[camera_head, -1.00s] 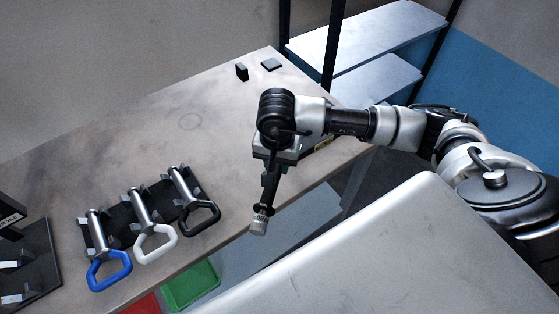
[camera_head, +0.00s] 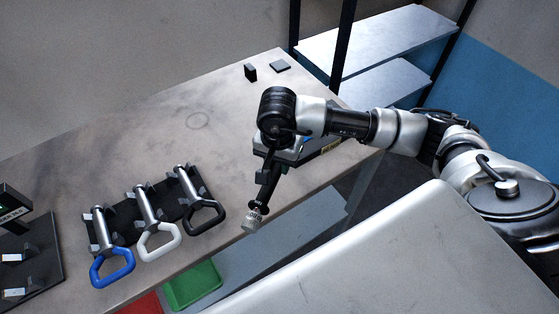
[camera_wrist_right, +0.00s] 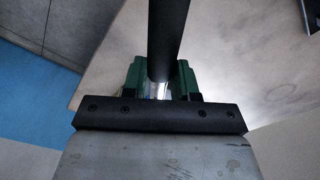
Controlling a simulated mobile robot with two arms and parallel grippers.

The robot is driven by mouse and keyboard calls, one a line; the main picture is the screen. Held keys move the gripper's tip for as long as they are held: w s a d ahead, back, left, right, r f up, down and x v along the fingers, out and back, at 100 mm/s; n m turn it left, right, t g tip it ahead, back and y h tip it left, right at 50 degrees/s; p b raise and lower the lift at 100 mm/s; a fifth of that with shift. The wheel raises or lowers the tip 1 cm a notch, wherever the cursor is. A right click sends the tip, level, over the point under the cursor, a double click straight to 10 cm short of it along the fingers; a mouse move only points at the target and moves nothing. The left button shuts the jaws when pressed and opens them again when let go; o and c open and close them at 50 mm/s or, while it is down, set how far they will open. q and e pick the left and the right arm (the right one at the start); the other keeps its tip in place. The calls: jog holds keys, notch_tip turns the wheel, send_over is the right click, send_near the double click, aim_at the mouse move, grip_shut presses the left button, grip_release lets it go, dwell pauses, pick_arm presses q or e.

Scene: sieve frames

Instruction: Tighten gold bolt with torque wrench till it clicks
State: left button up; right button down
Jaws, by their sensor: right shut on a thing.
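My right gripper (camera_head: 274,160) is over the table's front edge, seen from above with its fingertips mostly hidden. It is shut on a long black tool with a silver knurled end (camera_head: 252,220), likely the torque wrench. The tool slants toward the front, its knurled end past the table edge. In the right wrist view the black shaft (camera_wrist_right: 168,40) runs up from between green jaw parts (camera_wrist_right: 132,82). The tool's far end is hidden by my wrist in the head view. I make out no gold bolt. My left gripper is not in view.
A black rack (camera_head: 125,222) holds tools with blue, white and black loop handles at the table's front left. A dark stand with a small display (camera_head: 12,208) is at the left edge. Small black blocks (camera_head: 250,72) lie at the back. Green (camera_head: 193,285) and red bins sit below.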

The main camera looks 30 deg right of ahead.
jog(key=shift+w, duration=0.15)
jog(key=shift+w+a+m+b, duration=0.3)
jog(key=shift+w+a+m, duration=0.1)
jog(key=shift+w+m, duration=0.1)
jog(key=shift+w, duration=0.1)
dwell(0.4)
jog(key=shift+w+a+m+b, duration=0.3)
jog(key=shift+w+a+m, duration=0.1)
jog(key=shift+m, duration=0.1)
jog(key=shift+w, duration=0.1)
jog(key=shift+w+a+m+b, duration=0.25)
jog(key=shift+w+m+b, duration=0.1)
jog(key=shift+w+m, duration=0.2)
jog(key=shift+w, duration=0.1)
dwell(0.5)
